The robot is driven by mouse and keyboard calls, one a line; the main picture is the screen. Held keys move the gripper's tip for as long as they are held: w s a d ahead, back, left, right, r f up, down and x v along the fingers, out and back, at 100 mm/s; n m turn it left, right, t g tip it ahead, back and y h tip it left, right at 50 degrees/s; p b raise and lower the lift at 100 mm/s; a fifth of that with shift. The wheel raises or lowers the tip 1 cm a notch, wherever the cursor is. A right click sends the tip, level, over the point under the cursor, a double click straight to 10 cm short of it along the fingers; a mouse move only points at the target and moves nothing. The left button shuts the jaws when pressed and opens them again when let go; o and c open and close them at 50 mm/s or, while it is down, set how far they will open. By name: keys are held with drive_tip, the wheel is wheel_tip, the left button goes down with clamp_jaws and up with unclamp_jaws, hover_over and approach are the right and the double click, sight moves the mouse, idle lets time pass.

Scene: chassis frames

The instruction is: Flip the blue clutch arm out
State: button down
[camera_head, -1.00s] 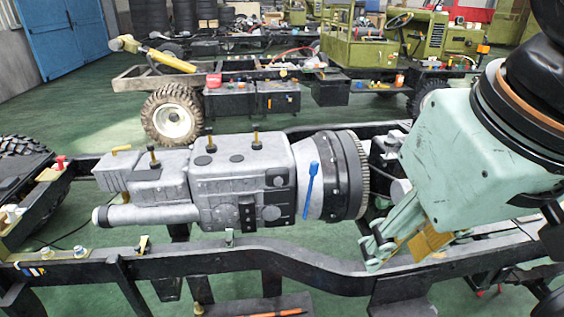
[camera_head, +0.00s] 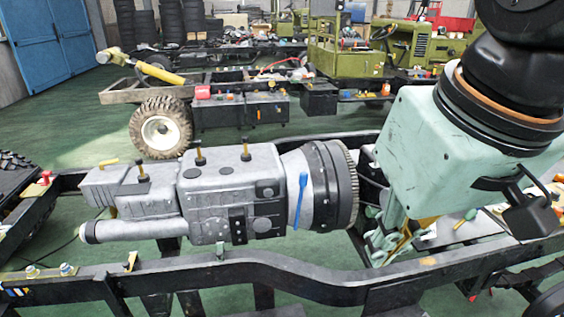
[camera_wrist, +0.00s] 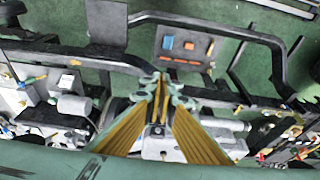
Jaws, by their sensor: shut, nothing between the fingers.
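The blue clutch arm (camera_head: 299,202) is a thin blue lever on the near side of the bell housing, at the right end of the grey gearbox (camera_head: 218,190). It stands nearly upright, leaning slightly, close against the housing. My gripper (camera_head: 376,250) points down to the right of the housing, over the chassis frame, apart from the blue arm. In the wrist view my gripper (camera_wrist: 163,82) has its green fingertips together, with gold finger pads behind them and nothing held. I cannot make out the blue arm in the wrist view.
A black chassis rail (camera_head: 240,264) runs along the front below the gearbox. The toothed flywheel ring (camera_head: 347,186) lies between the blue arm and my gripper. In the wrist view, a dark plate (camera_wrist: 185,48) with orange and blue items lies beyond the fingertips.

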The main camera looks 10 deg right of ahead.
drive_tip(key=w+d+m+g+y+p, duration=0.1)
drive_tip(key=w+d+g+y+p, duration=0.2)
drive_tip(key=w, duration=1.3)
drive_tip(key=w+d+y+p, duration=0.2)
drive_tip(key=w+d+p, duration=0.15)
drive_tip(key=w, duration=1.35)
drive_tip(key=w+d+f+m+t+y+p, duration=0.1)
drive_tip(key=w+d+f+y+p, duration=0.3)
drive_tip(key=w+d+f, duration=1)
drive_tip(key=shift+w+d+f+m+t+p, duration=0.2)
drive_tip(key=shift+w+f+m+t+p, duration=0.3)
drive_tip(key=shift+w+f, duration=1.1)
drive_tip(key=shift+w+r, duration=0.1)
